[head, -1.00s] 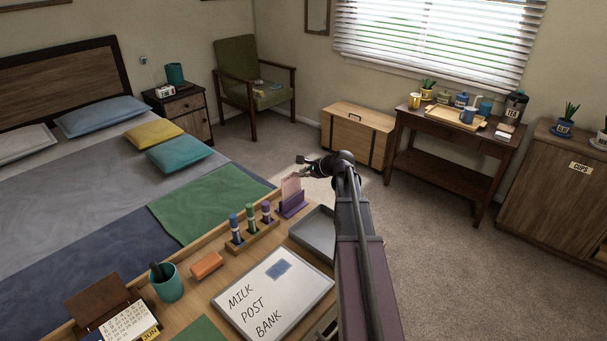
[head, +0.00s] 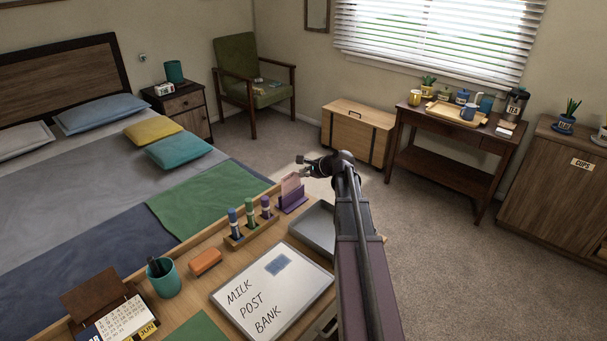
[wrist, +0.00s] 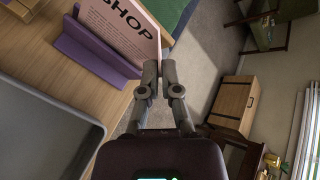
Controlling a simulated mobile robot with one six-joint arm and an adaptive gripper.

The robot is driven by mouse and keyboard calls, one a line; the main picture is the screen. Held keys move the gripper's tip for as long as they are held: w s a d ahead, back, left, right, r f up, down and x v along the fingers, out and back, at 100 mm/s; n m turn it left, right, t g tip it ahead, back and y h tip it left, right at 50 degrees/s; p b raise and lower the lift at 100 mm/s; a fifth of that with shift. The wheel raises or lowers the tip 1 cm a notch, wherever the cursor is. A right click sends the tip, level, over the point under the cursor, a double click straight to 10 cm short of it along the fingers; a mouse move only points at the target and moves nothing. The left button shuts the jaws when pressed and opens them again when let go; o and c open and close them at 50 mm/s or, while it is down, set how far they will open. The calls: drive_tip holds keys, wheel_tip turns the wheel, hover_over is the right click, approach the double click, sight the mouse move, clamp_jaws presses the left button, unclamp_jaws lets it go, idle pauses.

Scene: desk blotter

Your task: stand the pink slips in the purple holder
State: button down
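The purple holder (head: 293,205) stands at the far end of the desk and also shows at the upper left of the wrist view (wrist: 92,48). A pink slip (head: 291,185) stands upright in it; in the wrist view it carries the word SHOP (wrist: 120,22). I cannot tell whether more than one slip is there. My gripper (wrist: 160,68) is at the slip's right edge, its fingers slightly parted with a narrow gap. In the head view my gripper (head: 303,165) is just above and right of the slip. I see no slip hanging from it.
A grey tray (head: 318,229) lies right of the holder. A rack of markers (head: 251,233) stands at its left. A whiteboard (head: 272,290), orange eraser (head: 205,262) and teal cup (head: 164,278) are nearer. Open floor lies beyond the desk.

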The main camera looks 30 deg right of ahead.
drive_tip(key=c, duration=0.7)
unclamp_jaws()
drive_tip(key=shift+r, duration=0.15)
wheel_tip(320, 180, up, 10)
drive_tip(key=p, duration=1)
drive_tip(key=s+d+f+n+g+h+p, duration=0.1)
drive_tip(key=s+d+f+n+g+h, duration=0.5)
drive_tip(key=s+d+g, duration=0.55)
drive_tip(key=shift+s+d+r+n+g+h+p, duration=0.2)
drive_tip(key=shift+s+d+r+g+h, duration=0.3)
drive_tip(key=shift+s+d, duration=1.1)
drive_tip(key=shift+s+d+r+n+g+h+p, duration=0.1)
drive_tip(key=shift+s+d+r+n+g+h, duration=0.4)
drive_tip(key=shift+s+d, duration=1.05)
drive_tip(key=shift+s+d+r+m+g+h+p, duration=0.2)
drive_tip(key=shift+s+d+h, duration=0.5)
drive_tip(key=shift+s+d, duration=0.9)
